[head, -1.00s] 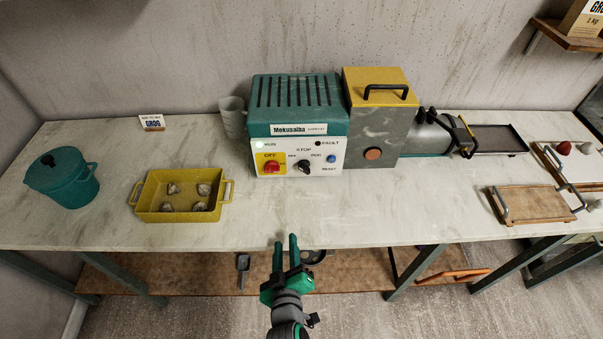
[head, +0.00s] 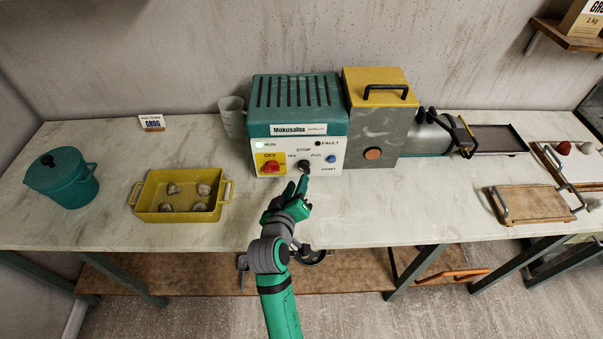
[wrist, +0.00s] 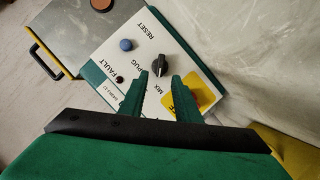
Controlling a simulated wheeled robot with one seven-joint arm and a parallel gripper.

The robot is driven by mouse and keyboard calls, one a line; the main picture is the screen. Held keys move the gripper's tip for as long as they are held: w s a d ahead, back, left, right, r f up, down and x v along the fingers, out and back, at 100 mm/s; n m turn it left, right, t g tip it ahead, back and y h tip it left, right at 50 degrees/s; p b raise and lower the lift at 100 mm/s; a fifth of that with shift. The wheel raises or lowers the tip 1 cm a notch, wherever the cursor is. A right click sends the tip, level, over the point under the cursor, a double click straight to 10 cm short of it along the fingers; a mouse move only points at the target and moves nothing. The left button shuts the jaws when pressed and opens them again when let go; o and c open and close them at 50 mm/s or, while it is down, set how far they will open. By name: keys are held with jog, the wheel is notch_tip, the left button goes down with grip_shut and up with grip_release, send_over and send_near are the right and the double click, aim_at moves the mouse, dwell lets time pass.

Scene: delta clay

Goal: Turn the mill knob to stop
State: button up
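The mill (head: 298,105) is a teal and grey machine with a white control panel. The black knob (head: 304,166) sits under the STOP label, with MIX left and PUG right. In the wrist view the knob (wrist: 160,66) lies just beyond and between my fingertips, with MIX and PUG readable and STOP hidden. Its exact pointing is hard to tell. My gripper (head: 297,181) is open and empty in front of the knob; its spread fingers also show in the wrist view (wrist: 160,80). I cannot tell whether they touch it. The RUN lamp (head: 260,145) glows green.
A red switch on yellow (head: 271,168) is left of the knob, and a blue RESET button (head: 331,159) right. A yellow tray (head: 157,211) with several lumps and a teal pot (head: 70,185) stand left. A wooden tray (head: 535,204) lies right. The bench front is clear.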

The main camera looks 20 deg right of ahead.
aim_at(302, 170)
jog(key=x, duration=0.5)
jog(key=shift+w, duration=0.15)
jog(key=shift+w+d+f, duration=0.25)
jog(key=shift+w+d, duration=0.15)
jog(key=shift+w, duration=0.1)
jog(key=shift+c, duration=0.6)
grip_shut()
